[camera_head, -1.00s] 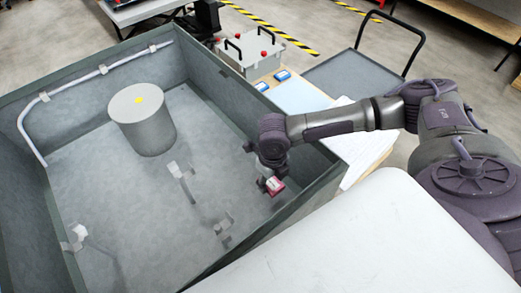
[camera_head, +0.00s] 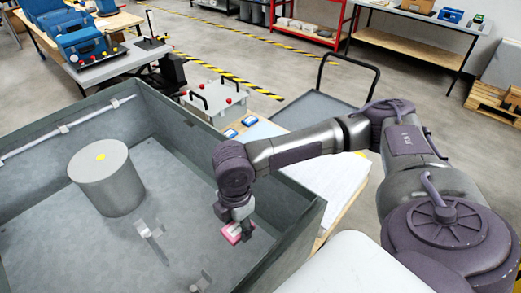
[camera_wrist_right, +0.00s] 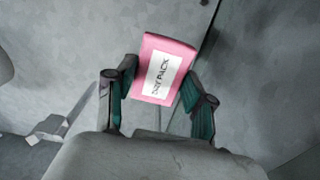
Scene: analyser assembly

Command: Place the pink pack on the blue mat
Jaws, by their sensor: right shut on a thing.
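The pink pack (camera_head: 231,233) is in my right gripper (camera_head: 239,228), inside the big grey bin (camera_head: 316,214) near its right wall. In the right wrist view the pack (camera_wrist_right: 178,50) has a white label reading "DRY PACK". The right gripper (camera_wrist_right: 160,80) is shut on it, one dark green finger on each side. The pack seems a little above the bin floor; the gap is hard to judge. A pale blue sheet, apparently the blue mat (camera_head: 259,134), lies on a wooden table beyond the bin's right wall. My left gripper is not in view.
A grey cylinder with a yellow dot (camera_head: 107,178) stands in the bin, left of my right gripper. Small metal fittings (camera_head: 151,235) stand on the bin floor. Two small blue-and-white items (camera_head: 250,121) and white sheets (camera_head: 320,165) flank the mat. A trolley (camera_head: 325,107) stands behind.

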